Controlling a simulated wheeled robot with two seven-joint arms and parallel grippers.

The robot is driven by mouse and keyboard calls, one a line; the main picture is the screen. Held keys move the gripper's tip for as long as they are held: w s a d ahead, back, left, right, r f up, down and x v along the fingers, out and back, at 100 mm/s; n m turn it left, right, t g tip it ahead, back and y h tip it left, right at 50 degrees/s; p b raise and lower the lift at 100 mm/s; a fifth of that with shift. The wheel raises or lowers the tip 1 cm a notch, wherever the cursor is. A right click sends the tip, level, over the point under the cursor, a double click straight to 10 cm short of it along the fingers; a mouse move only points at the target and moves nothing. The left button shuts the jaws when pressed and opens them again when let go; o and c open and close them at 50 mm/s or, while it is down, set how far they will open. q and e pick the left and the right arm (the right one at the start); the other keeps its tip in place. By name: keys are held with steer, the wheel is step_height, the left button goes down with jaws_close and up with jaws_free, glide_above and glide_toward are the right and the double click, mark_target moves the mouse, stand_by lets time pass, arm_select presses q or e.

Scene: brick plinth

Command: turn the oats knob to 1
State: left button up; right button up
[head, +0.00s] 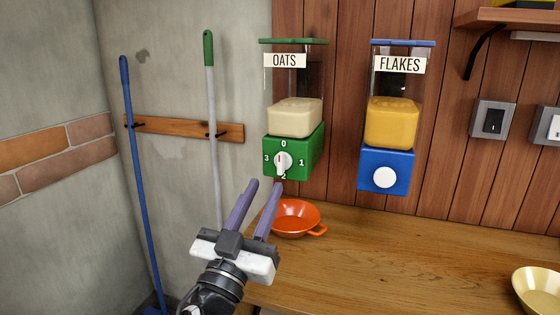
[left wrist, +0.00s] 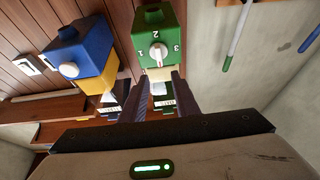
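The oats dispenser (head: 294,118) hangs on the wood wall, with a green base marked 0 at top, 1 right, 2 bottom, 3 left. Its white oats knob (head: 283,162) has a raised bar standing about upright between 0 and 2. In the left wrist view, upside down, the oats knob (left wrist: 156,47) shows a small reddish mark towards the 0 side. My left gripper (head: 263,185) is open and empty, below and left of the knob in the head view, its two purple fingers pointing up towards it. The fingers touch nothing that I can see. My right gripper is not in view.
The blue flakes dispenser (head: 386,171) hangs to the right. An orange pan (head: 297,219) sits on the wooden counter (head: 400,265) below the oats dispenser. A yellow bowl (head: 538,288) is at the far right. Blue and green-tipped poles lean at the left. Switches (head: 492,120) are on the wall.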

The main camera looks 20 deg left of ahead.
mark_target(279, 157)
arm_select(q)
steer(key=p+x, duration=0.1)
steer(key=x, duration=0.7)
steer(key=shift+w+r+p, duration=0.15)
steer(key=shift+w+p, duration=0.2)
steer(key=shift+p, duration=0.05)
jaws_close()
